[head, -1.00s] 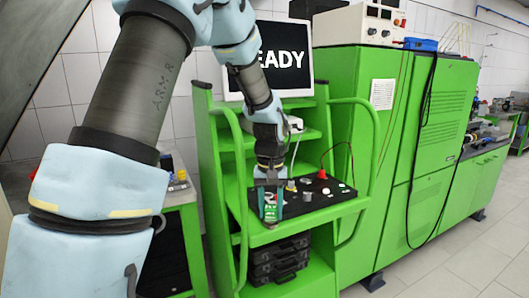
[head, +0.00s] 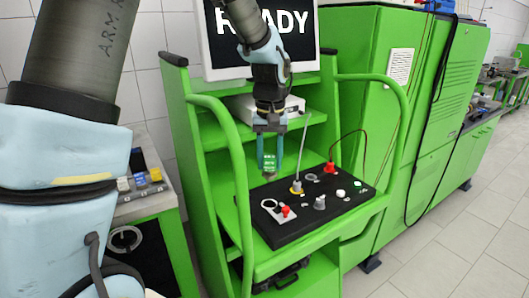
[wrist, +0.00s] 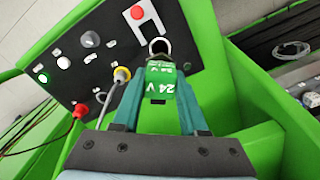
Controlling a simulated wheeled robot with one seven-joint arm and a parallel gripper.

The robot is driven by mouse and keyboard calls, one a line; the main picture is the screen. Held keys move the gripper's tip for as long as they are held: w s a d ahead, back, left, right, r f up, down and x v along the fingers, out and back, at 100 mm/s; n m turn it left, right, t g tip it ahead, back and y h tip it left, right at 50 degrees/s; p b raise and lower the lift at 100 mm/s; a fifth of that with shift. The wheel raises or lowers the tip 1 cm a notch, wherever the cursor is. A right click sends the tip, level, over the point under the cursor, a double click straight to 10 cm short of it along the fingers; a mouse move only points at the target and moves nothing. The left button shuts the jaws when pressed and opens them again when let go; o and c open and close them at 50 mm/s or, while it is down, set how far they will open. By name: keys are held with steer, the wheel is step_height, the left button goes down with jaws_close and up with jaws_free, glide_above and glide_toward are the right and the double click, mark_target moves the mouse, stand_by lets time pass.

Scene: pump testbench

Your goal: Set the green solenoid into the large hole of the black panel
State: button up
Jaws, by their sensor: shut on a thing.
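My gripper (head: 269,172) is shut on the green solenoid (head: 269,162), held upright in the head view above the back left part of the black panel (head: 278,236). A gap shows between solenoid and panel there. In the wrist view the solenoid (wrist: 160,82), marked 24 V, sits between my fingers (wrist: 160,120).
The panel carries a red button (head: 285,211), a grey knob (head: 320,202), a yellow-based connector (head: 296,187) with a grey cable rising beside my gripper, and a red plug (head: 330,168) with a wire. Green rails (head: 235,150) flank the bench. A screen (head: 300,38) stands behind.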

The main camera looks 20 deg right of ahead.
steer(key=shift+f+b, duration=2.65)
steer(key=shift+f, duration=1.25)
steer(key=shift+s+f+b, duration=0.1)
steer(key=shift+f+b, duration=0.4)
steer(key=shift+f, duration=0.55)
steer(key=o, duration=1.6)
steer(key=shift+c, duration=0.2)
steer(key=shift+r, duration=0.1)
steer(key=shift+r+p, duration=3.1)
steer(key=shift+r, duration=0.85)
